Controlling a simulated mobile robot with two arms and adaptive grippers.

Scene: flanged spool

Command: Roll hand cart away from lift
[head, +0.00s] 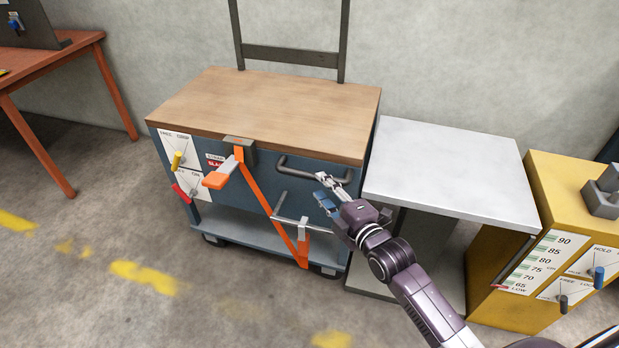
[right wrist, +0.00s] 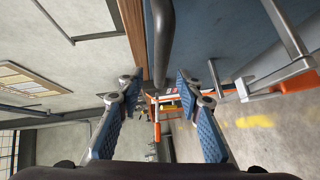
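The hand cart (head: 250,207) has a blue body, a wooden top (head: 270,105) and a dark upright frame behind. A dark grey bar handle (head: 300,173) is fixed to its front. My right gripper (head: 328,192) is at the right end of this handle, open. In the right wrist view the handle (right wrist: 162,40) runs down the picture between the two spread fingers (right wrist: 159,76); I cannot tell whether they touch it. The lift's pale platform (head: 450,170) stands close against the cart's right side, with a yellow cabinet (head: 550,230) to its right. My left gripper is not in view.
An orange strap (head: 257,185) and an orange-tipped lever (head: 218,178) are on the cart's front. Lever panels (head: 177,150) are at its left. An orange table (head: 60,60) stands at far left. The floor (head: 90,230) in front and left is clear, with yellow marks.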

